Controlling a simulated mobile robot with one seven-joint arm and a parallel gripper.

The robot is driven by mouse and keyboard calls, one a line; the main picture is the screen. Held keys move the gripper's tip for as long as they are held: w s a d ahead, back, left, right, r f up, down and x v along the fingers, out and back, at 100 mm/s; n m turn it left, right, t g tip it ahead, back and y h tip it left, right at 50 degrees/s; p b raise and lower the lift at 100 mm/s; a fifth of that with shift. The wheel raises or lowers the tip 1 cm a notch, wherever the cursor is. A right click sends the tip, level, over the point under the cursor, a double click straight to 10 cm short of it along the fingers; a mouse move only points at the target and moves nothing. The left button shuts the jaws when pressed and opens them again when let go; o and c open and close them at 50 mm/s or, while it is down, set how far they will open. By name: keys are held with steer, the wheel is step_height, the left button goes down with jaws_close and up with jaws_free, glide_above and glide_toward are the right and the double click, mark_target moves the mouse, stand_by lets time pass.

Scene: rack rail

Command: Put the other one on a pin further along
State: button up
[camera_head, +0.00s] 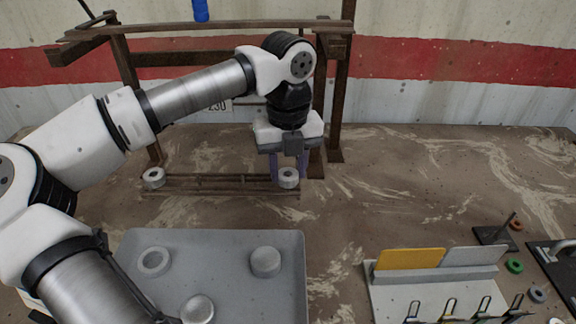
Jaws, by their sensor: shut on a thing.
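A low brown rail (220,188) lies on the table below the tall rack. One pale grey ring (153,178) sits at its left end. A second pale grey ring (288,177) is at its right end, between the fingers of my gripper (288,168). My gripper points straight down and is shut on this second ring. The picture does not show clearly whether the ring rests on the rail or is just above it. Any pin under either ring is hidden.
A grey tray (225,290) in front holds a flat ring (154,261) and round grey pieces (265,262). A stand with yellow (410,259) and grey plates is at the lower right, near small coloured rings. The rack's posts (338,100) stand behind my gripper. The table's right middle is clear.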

steer(key=o, duration=1.1)
steer(key=shift+c, duration=0.2)
